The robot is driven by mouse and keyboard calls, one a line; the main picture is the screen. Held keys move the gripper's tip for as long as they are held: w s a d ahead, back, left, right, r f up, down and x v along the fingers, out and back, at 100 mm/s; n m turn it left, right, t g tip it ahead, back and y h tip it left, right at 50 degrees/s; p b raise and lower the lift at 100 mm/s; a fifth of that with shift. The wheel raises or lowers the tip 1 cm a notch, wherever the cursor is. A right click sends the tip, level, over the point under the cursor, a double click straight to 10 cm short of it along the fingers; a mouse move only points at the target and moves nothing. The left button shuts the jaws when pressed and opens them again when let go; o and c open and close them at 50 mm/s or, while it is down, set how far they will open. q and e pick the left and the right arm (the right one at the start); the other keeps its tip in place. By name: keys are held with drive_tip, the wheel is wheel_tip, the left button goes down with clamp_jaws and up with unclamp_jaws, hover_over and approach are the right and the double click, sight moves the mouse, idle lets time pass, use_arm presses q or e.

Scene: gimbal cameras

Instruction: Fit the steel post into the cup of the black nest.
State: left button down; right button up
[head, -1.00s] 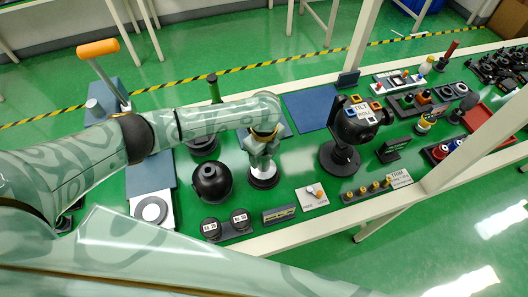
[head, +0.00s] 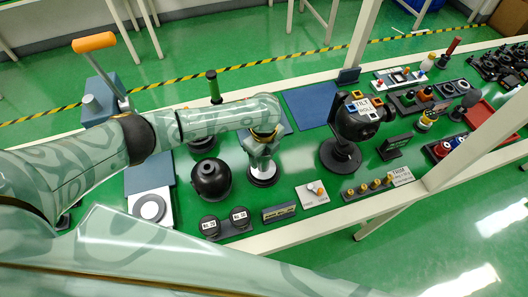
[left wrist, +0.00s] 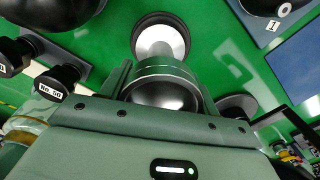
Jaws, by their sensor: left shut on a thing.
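My left gripper (head: 262,146) points down over the black nest (head: 263,181) near the middle of the table. It is shut on the steel post (head: 261,164), a bright, roughly upright cylinder. In the left wrist view the post's rounded, shiny top (left wrist: 166,92) is between the fingers, and its far end lies within the dark ring of the nest (left wrist: 136,38). The post's lower end overlaps the nest's opening; I cannot tell how deep it sits in the cup. My right gripper is not in view.
A round black pot (head: 211,179) stands close left of the nest. Two labelled black knobs (head: 239,217) are in front, beside a small dark sign (head: 279,212). A black tilt fixture (head: 341,153) stands to the right. A blue mat (head: 308,105) lies behind.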

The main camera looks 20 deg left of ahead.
use_arm(q)
drive_tip(key=shift+f, duration=0.2)
drive_tip(key=shift+c, duration=1.4)
unclamp_jaws()
wheel_tip(320, 180, up, 16)
drive_tip(key=p, duration=0.5)
drive_tip(key=shift+r, duration=0.2)
